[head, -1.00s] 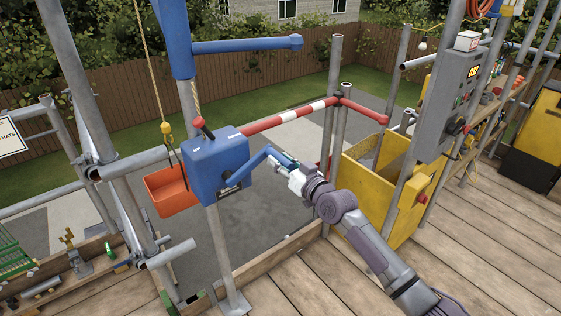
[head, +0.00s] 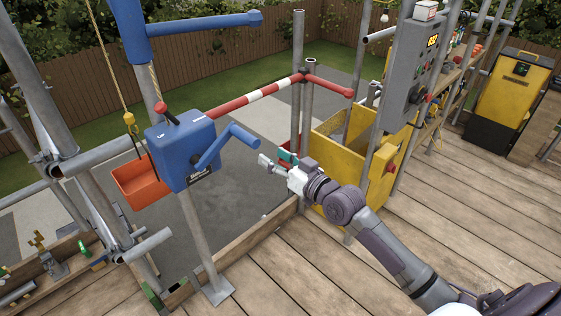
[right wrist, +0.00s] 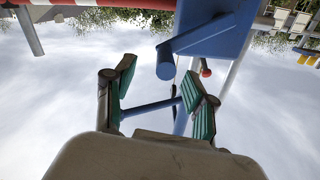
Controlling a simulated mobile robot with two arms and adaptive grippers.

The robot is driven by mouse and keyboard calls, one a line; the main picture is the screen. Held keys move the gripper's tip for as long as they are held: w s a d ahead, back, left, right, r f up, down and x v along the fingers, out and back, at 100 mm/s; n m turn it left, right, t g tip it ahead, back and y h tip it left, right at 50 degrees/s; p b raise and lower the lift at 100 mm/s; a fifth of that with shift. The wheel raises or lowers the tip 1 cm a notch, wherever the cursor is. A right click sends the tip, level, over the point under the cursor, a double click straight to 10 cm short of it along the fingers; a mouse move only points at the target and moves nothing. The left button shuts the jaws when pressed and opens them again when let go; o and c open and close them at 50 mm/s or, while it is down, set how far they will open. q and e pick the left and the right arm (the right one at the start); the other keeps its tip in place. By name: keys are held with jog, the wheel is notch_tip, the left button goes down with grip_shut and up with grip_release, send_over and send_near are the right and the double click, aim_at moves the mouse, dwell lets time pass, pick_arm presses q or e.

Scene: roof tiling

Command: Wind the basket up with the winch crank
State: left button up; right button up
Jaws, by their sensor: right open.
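The blue winch box (head: 182,150) is mounted on a grey post, with a red-knobbed lever on top. Its blue crank (head: 226,143) points up and to the right, its handle end toward me. My right gripper (head: 272,160) is open and empty, apart from the crank, to the right of its handle. In the right wrist view the crank handle (right wrist: 166,62) shows beyond the open green-padded fingers (right wrist: 160,95). The orange basket (head: 141,184) hangs from a yellow hook and rope to the left of the winch, beyond the platform edge. My left gripper is not in view.
A red and white barrier bar (head: 255,95) runs behind the crank. A yellow bin (head: 340,190) and a grey control panel (head: 407,75) stand to the right. The wooden deck (head: 290,265) in front is clear.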

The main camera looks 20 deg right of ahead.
jog(key=shift+v, duration=0.95)
jog(key=shift+a, duration=0.1)
jog(key=s+d+f+m+g+h, duration=0.1)
jog(key=s+d+f+g+h, duration=0.1)
jog(key=f, duration=1)
jog(key=s+d+f+m+g+h, duration=0.1)
jog(key=d+f+g+h, duration=0.15)
jog(key=f, duration=0.95)
jog(key=s+f+g, duration=0.2)
jog(key=s+f, duration=0.3)
jog(key=f, duration=0.3)
jog(key=s+f+g, duration=0.1)
jog(key=s+f, duration=0.5)
jog(key=f, duration=0.3)
jog(key=s+a+f+n+g, duration=0.1)
jog(key=s+f, duration=0.5)
jog(key=s, duration=0.6)
jog(key=s+a+f+n+g+h, duration=0.1)
jog(key=s+a+f+g, duration=0.1)
jog(key=s+f+g, duration=0.2)
jog(key=s+a+f+n+g, duration=0.1)
jog(key=s+f, duration=0.8)
jog(key=s, duration=1.1)
jog(key=shift+s+a+f+g+h, duration=0.15)
jog(key=shift+a+f+g+h, duration=0.15)
jog(key=shift+a+g, duration=0.75)
